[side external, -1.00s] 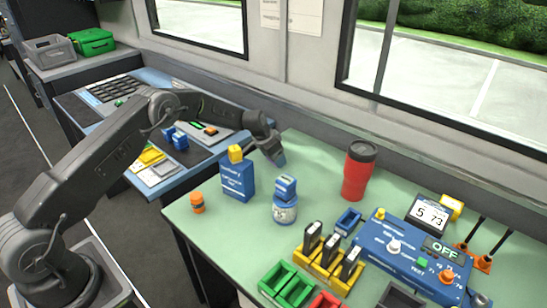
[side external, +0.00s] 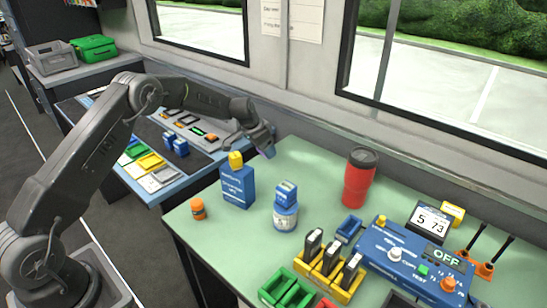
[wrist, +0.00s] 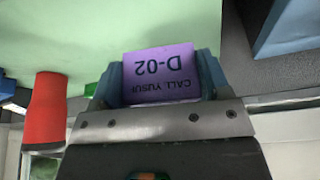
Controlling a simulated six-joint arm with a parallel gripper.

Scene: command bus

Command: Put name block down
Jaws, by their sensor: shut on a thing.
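A purple name block (wrist: 160,75) sits between the two fingers of my gripper (wrist: 158,82) in the wrist view. Its label appears upside down and reads "CALL YUSUI" and "D-02". In the side external view my gripper (side external: 265,143) is shut on it, above the back left edge of the green table (side external: 315,160). Only a small purple patch of the block (side external: 270,151) shows there, at the fingertips.
A red tumbler (side external: 358,180) stands to the right. The left console (side external: 170,150) holds coloured blocks. Green tabletop behind the jar is clear.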

